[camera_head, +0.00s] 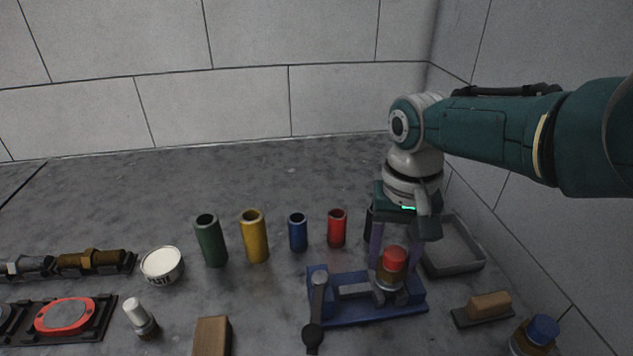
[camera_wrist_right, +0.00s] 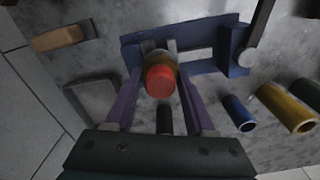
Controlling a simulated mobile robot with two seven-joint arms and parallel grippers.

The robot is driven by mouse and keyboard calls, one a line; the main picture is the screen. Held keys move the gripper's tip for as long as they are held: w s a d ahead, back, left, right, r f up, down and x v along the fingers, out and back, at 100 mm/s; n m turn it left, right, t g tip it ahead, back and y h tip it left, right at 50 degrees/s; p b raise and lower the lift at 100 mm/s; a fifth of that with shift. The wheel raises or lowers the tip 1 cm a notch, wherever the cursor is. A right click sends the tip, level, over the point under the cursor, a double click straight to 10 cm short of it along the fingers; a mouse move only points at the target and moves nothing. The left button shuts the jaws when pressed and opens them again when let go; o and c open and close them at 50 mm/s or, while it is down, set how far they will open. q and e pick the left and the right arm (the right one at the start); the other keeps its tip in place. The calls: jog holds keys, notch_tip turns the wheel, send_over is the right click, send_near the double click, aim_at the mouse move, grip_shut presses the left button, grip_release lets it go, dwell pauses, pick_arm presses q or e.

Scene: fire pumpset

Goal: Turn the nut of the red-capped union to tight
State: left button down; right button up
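The red-capped union (camera_head: 391,272) stands upright in the blue vise (camera_head: 350,308), its red cap on top and a brass-brown body below. The union also shows in the right wrist view (camera_wrist_right: 160,82), where the cap hides most of the nut. My right gripper (camera_head: 395,262) points down over the vise with its two purple fingers on either side of the union. In the right wrist view the fingers (camera_wrist_right: 160,84) are apart, with a gap between each and the cap. My left gripper is not in view.
Green (camera_head: 211,241), yellow (camera_head: 255,236), blue (camera_head: 298,232) and red (camera_head: 337,229) tubes stand behind the vise. A grey tray (camera_head: 455,247) and a brush-like block (camera_head: 484,306) are to the right. The vise's dark handle (camera_head: 317,305) is at its left. A paste tub (camera_head: 161,266) stands left.

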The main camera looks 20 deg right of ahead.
jog(key=o, duration=0.4)
notch_tip(320, 180, up, 9)
jog(key=p, duration=0.6)
jog(key=shift+f, duration=0.1)
jog(key=shift+r, duration=0.6)
